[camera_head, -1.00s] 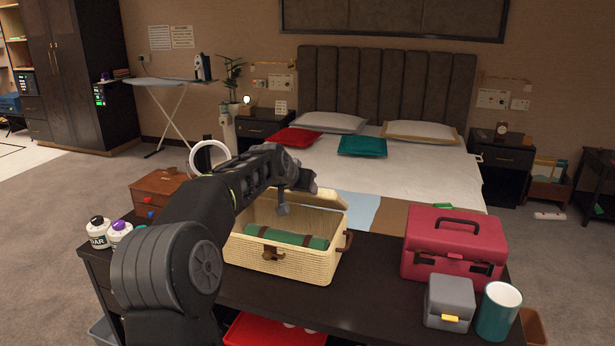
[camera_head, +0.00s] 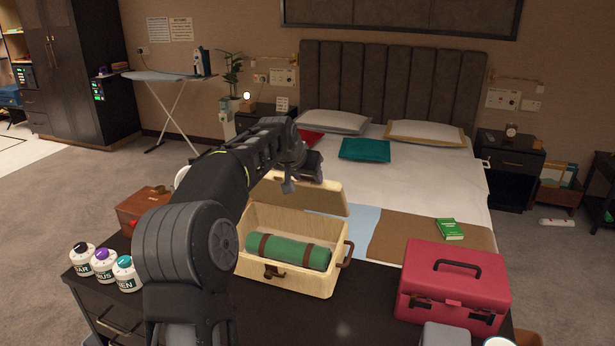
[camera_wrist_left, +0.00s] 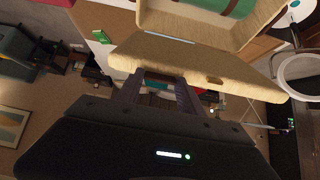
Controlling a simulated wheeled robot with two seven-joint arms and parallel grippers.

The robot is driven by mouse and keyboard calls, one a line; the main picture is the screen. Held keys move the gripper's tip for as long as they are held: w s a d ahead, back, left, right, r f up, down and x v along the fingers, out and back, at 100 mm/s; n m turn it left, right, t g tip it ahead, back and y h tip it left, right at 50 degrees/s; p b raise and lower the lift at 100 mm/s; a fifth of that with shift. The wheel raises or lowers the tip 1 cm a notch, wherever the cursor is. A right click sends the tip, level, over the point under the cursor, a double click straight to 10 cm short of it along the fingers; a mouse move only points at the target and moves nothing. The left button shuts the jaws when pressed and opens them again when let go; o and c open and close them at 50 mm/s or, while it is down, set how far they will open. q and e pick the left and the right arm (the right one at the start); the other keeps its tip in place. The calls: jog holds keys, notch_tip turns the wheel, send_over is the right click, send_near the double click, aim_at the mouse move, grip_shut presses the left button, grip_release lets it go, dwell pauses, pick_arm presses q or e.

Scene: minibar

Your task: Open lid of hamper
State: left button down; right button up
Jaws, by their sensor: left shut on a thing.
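The hamper (camera_head: 284,285), a pale wicker basket, stands on the dark table with a rolled green bundle with brown straps (camera_head: 290,250) inside. Its lid (camera_head: 325,197) is raised and stands up at the back, leaving the inside in plain sight. My left gripper (camera_head: 300,180) is at the lid's upper edge, partly hidden by my own arm. In the left wrist view, the fingers (camera_wrist_left: 164,83) are shut on the edge of the lid (camera_wrist_left: 195,63), with the green bundle beyond. My right gripper is not in view.
A red toolbox (camera_head: 455,287) stands right of the hamper. Several labelled bottles (camera_head: 103,264) stand at the table's left edge, near a brown wooden box (camera_head: 143,207). The bed (camera_head: 420,190) lies behind the table. Some table top between hamper and toolbox is bare.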

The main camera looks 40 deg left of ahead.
pick_arm(q)
jog(key=shift+w+a+f, duration=0.15)
jog(key=shift+w+f, duration=0.1)
jog(key=shift+s+r, duration=0.15)
dwell(0.5)
jog(key=c, duration=0.7)
grip_release()
jog(key=b+v, duration=0.1)
jog(key=v, duration=0.6)
jog(key=shift+s+r+b, duration=0.2)
jog(key=shift+r+b, duration=0.05)
jog(key=shift+b, duration=0.1)
